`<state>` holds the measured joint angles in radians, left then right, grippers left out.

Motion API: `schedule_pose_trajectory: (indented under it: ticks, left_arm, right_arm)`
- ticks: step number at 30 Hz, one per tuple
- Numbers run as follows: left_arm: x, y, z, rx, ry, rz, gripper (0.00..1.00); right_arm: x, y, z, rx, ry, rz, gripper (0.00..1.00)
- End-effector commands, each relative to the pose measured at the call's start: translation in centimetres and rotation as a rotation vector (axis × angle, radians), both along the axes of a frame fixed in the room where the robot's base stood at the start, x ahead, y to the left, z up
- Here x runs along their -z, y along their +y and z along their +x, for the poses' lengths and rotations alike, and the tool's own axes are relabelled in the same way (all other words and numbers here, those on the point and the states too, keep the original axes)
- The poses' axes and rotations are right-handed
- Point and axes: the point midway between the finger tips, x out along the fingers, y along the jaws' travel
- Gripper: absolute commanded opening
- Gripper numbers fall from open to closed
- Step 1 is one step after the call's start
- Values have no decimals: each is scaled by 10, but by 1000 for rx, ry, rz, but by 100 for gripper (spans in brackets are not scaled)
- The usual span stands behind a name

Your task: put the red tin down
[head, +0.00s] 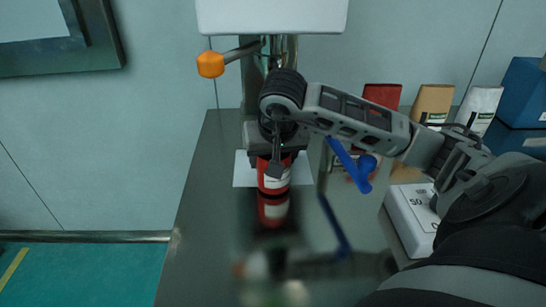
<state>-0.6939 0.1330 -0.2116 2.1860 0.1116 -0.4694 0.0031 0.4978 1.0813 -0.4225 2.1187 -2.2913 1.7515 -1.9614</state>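The red tin (272,181), with a white label, is upright at the front edge of a white sheet (243,177) on the glossy dark table. Its base meets or nearly meets its reflection, so I cannot tell if it touches the surface. My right gripper (277,161) reaches in from the right, pointing down, with a dark finger across the tin's front. It looks shut on the tin; the far finger and the tin's top are hidden. My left gripper is not in view.
A machine with a white top (272,17) and an orange-knobbed lever (211,65) stands behind. A blue handle (352,168) is to the right. Red, brown (433,102) and white bags, blue bins (524,92) and a white box (412,217) line the right. The table's front left is clear.

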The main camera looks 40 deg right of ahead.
Motion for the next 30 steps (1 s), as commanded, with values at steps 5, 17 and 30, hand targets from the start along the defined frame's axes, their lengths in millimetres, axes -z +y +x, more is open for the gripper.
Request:
schedule_pose_trajectory:
  ticks: [5, 17, 30]
  left_arm:
    - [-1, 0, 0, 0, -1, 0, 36]
    - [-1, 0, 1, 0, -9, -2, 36]
    - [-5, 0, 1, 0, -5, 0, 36]
  right_arm:
    - [4, -1, 0, 1, -3, 0, 40]
    - [7, 0, 0, 1, -2, -1, 85]
    - [-14, 3, -5, 1, -7, 0, 85]
